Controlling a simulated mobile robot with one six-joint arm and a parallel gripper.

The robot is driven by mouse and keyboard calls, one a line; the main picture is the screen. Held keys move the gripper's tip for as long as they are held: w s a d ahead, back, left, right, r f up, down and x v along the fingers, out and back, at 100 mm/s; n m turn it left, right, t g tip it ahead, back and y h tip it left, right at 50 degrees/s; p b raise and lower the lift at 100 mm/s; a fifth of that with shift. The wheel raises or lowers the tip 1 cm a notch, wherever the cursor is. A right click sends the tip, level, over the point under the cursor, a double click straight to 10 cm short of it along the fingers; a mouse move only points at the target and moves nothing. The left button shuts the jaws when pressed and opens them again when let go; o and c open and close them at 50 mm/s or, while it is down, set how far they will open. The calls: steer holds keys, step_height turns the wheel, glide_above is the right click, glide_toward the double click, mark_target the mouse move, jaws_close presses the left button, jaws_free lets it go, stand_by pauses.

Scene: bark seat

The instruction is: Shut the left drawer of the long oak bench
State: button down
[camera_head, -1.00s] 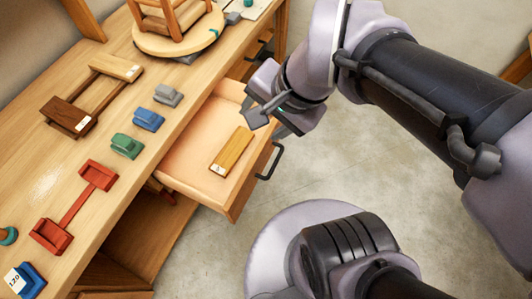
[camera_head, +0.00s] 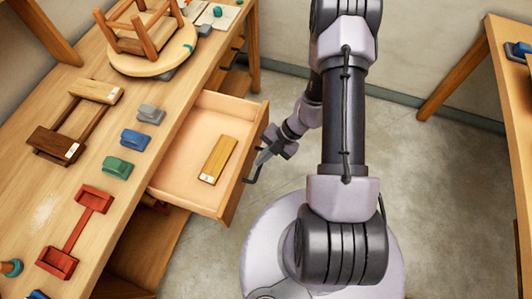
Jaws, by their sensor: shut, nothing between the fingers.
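The long oak bench (camera_head: 70,192) runs along the left. Its one drawer that stands out, the open drawer (camera_head: 185,165), is pulled well out toward the right, with a pale inside. A flat wooden block (camera_head: 218,160) with a small white label lies in it. A dark handle (camera_head: 252,175) is on the drawer's front. My gripper (camera_head: 264,153) is shut and empty, just outside the drawer front, close to the handle. I cannot tell whether it touches the handle or the front.
On the bench top are a round-seated upturned stool (camera_head: 150,58), a wooden frame clamp (camera_head: 85,115), grey, blue and green small blocks (camera_head: 118,167), and a red clamp (camera_head: 78,230). Another bench (camera_head: 505,60) stands at the right. The concrete floor (camera_head: 440,170) between is clear.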

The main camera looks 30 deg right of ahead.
mark_target(246, 173)
steer(key=b+x, duration=0.1)
steer(key=x, duration=0.3)
steer(key=shift+a, duration=0.1)
